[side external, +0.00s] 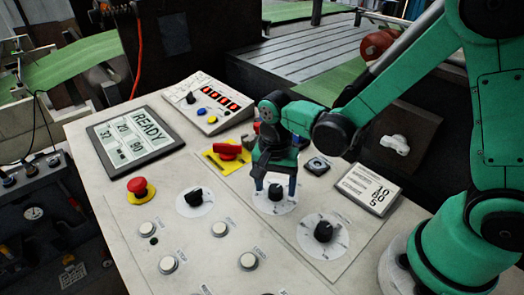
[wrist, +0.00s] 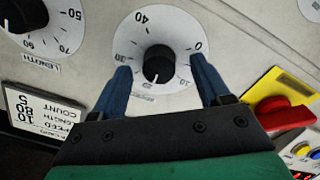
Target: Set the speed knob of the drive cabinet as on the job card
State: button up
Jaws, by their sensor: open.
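A black knob (side external: 276,192) on a round white dial stands on the pale slanted panel, and it shows in the wrist view (wrist: 157,65) with numbers around it. Its own name label is not readable. My gripper (side external: 275,186) is pointed down over this knob. Its blue fingers (wrist: 161,72) are open, one on each side of the knob, with gaps visible. The job card (side external: 370,190) lies at the panel's right; in the wrist view (wrist: 40,115) it is upside down, with speed 10, length 80 and a count line.
The length knob (side external: 323,232) is to the right, another black knob (side external: 194,195) to the left. A red handle on a yellow plate (side external: 227,150), a red mushroom button (side external: 138,186) and several white buttons (side external: 248,261) stand nearby. The READY display (side external: 135,136) is at the upper left.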

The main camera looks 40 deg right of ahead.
jog(key=shift+f, duration=0.25)
grip_shut()
jog(key=n, duration=1.3)
jog(key=shift+s, duration=0.1)
dwell(0.4)
dwell(0.4)
